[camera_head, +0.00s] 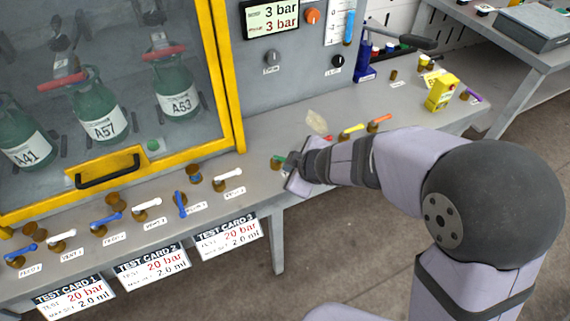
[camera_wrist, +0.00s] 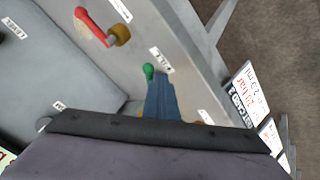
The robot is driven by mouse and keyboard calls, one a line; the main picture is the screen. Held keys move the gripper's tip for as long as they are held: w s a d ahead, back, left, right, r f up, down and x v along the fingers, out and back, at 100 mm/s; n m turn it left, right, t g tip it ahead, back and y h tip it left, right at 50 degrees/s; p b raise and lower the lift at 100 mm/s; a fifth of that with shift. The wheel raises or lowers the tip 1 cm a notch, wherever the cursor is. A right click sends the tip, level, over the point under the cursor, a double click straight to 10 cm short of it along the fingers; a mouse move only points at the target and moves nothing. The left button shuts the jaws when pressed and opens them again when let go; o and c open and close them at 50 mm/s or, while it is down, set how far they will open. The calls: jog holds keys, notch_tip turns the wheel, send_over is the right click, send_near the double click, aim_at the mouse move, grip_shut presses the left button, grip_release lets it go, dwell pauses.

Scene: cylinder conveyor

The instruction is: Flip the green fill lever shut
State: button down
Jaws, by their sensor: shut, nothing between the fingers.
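The green fill lever shows as a green tip (camera_head: 277,161) on the grey bench in the head view, just left of my gripper (camera_head: 291,170). In the wrist view its rounded green end (camera_wrist: 149,70) sticks out just beyond the blue-grey fingertips of my gripper (camera_wrist: 158,84), beside a white label (camera_wrist: 161,59). The fingers are shut together with nothing between them. They are very close to the lever; I cannot tell if they touch it. The rest of the lever and its valve body are mostly hidden behind the fingers.
A red lever on a brass valve (camera_wrist: 119,35) is near in the wrist view. Yellow (camera_head: 351,129) and orange (camera_head: 379,119) levers stand beyond my gripper. A white lever (camera_head: 228,174) and blue levers (camera_head: 180,203) line the bench to the left. A yellow-framed cabinet (camera_head: 225,80) rises behind.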

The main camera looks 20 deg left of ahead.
jog(key=n+p, duration=0.1)
jog(key=p, duration=0.2)
jog(key=w+r+n+g+y+p, duration=0.1)
jog(key=p, duration=0.2)
jog(key=shift+w+d+n+g, duration=0.3)
jog(key=shift+d+n, duration=0.05)
jog(key=shift+n, duration=0.05)
jog(key=w+n+g+y+p, duration=0.1)
jog(key=n+p, duration=0.1)
jog(key=p, duration=0.4)
jog(key=shift+w+n+g+p, duration=0.15)
jog(key=shift+n+g+p, duration=0.15)
jog(key=shift+n, duration=0.1)
jog(key=shift+w+f+n+g+p, duration=0.2)
jog(key=shift+n+g+p, duration=0.25)
jog(key=shift+p, duration=0.65)
jog(key=shift+w+f+p, duration=0.15)
jog(key=shift+w+p, duration=0.15)
jog(key=shift+p, duration=0.05)
jog(key=shift+w, duration=0.15)
jog(key=shift+d+f, duration=0.1)
jog(key=shift+s+d+f, duration=0.2)
jog(key=shift+s+d, duration=0.2)
jog(key=shift+s, duration=0.05)
jog(key=shift+s+d+f+b, duration=0.25)
jog(key=shift+s+d+b, duration=0.35)
jog(key=shift+s+d, duration=0.2)
jog(key=v, duration=1)
jog(key=shift+d, duration=0.25)
